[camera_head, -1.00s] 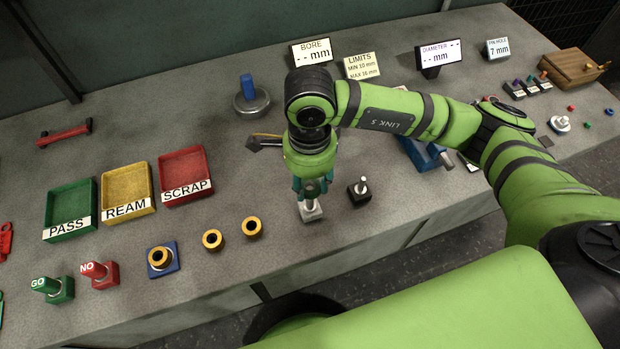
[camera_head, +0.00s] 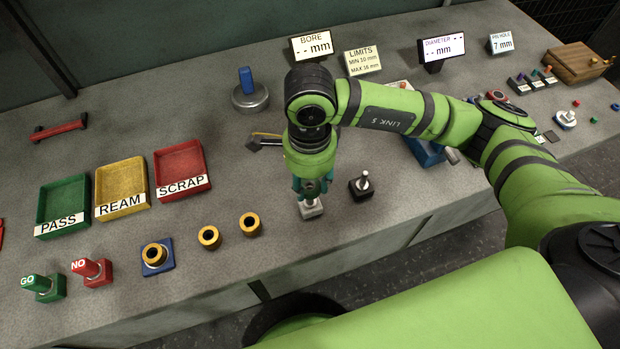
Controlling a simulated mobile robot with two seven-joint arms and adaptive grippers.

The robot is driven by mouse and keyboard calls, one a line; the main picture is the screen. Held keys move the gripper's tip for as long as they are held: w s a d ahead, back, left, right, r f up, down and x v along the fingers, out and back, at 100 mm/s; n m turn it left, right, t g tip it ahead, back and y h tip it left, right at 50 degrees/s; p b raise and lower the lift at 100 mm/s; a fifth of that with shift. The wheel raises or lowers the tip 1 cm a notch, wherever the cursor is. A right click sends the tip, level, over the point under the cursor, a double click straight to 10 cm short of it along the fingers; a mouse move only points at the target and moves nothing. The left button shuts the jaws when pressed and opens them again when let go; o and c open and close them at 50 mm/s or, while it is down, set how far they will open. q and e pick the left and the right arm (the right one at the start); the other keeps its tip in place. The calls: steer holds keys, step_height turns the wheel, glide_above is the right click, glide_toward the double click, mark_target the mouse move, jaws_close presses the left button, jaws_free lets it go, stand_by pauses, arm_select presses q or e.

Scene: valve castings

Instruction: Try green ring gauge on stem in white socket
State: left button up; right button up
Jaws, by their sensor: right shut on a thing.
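My right gripper (camera_head: 311,188) points down over the white socket (camera_head: 312,209) at the middle front of the bench. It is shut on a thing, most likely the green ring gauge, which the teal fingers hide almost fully. The stem in the white socket is also hidden behind the fingers, so I cannot tell whether the gauge is around the stem or above it. Right beside it stands a black socket (camera_head: 361,187) with an upright metal stem. My left gripper is not in view.
Left are green PASS (camera_head: 62,205), yellow REAM (camera_head: 121,187) and red SCRAP (camera_head: 182,170) trays. In front are two loose brass rings (camera_head: 209,237), a ring on a blue base (camera_head: 157,256), and GO (camera_head: 43,287) and NO (camera_head: 92,271) plugs. The BORE display (camera_head: 311,46) stands behind.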

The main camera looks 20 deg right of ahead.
steer(key=shift+f+b, duration=0.35)
steer(key=shift+b, duration=0.05)
stand_by(0.4)
steer(key=shift+r, duration=0.6)
stand_by(0.8)
